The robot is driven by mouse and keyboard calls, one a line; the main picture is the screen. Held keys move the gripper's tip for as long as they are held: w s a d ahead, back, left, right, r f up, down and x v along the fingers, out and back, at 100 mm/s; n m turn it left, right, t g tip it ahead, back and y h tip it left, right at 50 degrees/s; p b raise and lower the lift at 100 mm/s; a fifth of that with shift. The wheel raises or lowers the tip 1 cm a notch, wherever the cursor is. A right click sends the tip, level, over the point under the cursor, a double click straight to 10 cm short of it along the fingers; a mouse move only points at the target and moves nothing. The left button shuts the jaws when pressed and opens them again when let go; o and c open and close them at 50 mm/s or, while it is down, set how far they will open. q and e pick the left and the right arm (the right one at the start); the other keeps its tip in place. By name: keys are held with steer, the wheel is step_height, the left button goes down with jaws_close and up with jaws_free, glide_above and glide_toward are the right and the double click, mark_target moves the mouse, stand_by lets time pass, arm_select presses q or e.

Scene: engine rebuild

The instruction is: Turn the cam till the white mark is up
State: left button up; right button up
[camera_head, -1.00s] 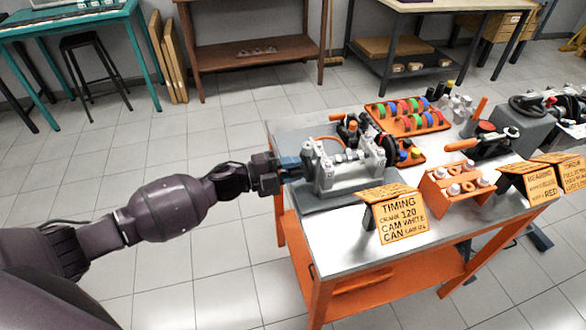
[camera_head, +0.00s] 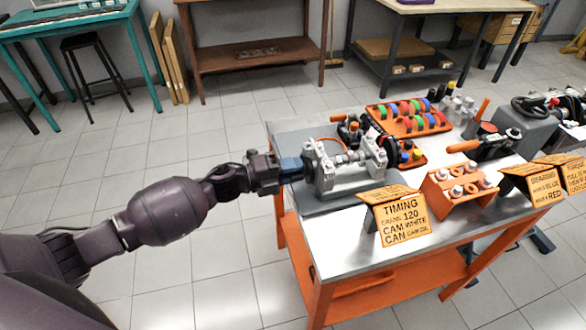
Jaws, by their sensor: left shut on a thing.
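The grey engine fixture (camera_head: 350,176) with the cam stands on the left end of the workbench. My left gripper (camera_head: 292,168) comes in from the left and is shut at the fixture's left end, on what looks like the cam's end. Its fingers cover the part they hold. The white mark is too small or hidden to make out. An orange sign (camera_head: 402,222) in front of the fixture reads TIMING, with CRANK 120 and CAM WHITE on it. My right gripper does not show.
The workbench (camera_head: 335,232) has a bare metal strip along its front edge. Behind the fixture lies an orange tray (camera_head: 412,128) with coloured rings. To the right are an orange block (camera_head: 458,190), tools and further signs (camera_head: 545,186).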

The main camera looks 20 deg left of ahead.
arm_select(q)
steer(key=o, duration=0.8)
steer(key=v, duration=1)
steer(key=shift+s+a, duration=0.3)
steer(key=shift+w, duration=0.1)
